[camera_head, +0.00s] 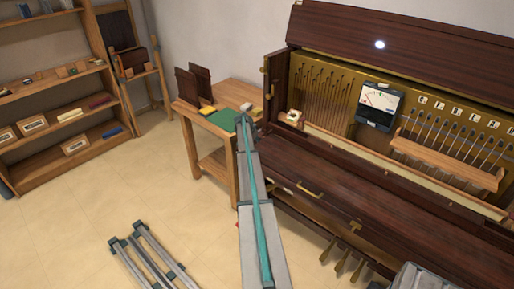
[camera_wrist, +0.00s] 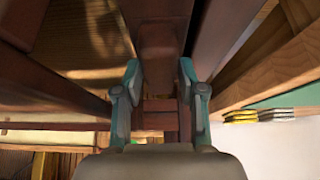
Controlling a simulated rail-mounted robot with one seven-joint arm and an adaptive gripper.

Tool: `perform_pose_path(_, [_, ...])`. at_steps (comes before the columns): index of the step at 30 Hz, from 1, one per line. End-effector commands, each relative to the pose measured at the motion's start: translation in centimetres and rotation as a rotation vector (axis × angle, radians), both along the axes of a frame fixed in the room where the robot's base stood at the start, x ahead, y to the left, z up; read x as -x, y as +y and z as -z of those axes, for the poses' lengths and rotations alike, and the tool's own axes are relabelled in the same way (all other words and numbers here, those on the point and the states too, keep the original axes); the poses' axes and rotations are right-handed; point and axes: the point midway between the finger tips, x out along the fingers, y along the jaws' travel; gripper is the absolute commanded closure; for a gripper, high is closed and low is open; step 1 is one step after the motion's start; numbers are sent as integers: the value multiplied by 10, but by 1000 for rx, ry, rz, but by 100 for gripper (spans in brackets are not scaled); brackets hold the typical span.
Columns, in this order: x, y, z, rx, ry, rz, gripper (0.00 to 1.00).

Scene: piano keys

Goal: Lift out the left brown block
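My gripper (camera_wrist: 160,75) shows in the wrist view with its two teal fingers spread apart. A dark brown wooden piece (camera_wrist: 162,35) runs between and beyond the fingertips. A smaller brown crosspiece (camera_wrist: 160,113) shows between the fingers, closer to the palm. I cannot tell whether the fingers touch this wood, or which piece is the left brown block. In the head view the dark brown piano (camera_head: 370,190) stands open at the right. My grey and teal arm reaches toward its left end, and the gripper is not clear there.
A wooden side table (camera_head: 233,165) with a green mat (camera_head: 220,119) and dark panels (camera_head: 192,84) stands left of the piano. Brown wood closely flanks the gripper. Yellow and pale strips (camera_wrist: 258,115) lie at the right.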

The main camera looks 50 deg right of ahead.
Motion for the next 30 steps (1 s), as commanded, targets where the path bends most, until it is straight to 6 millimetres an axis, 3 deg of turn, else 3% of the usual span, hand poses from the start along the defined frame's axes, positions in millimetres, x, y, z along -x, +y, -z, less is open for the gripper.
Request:
perform_pose_path(1, [0,0,0,0,0,0,73])
perform_pose_path(6, [0,0,0,0,0,0,100])
perform_pose_path(30, [0,0,-8,0,0,0,100])
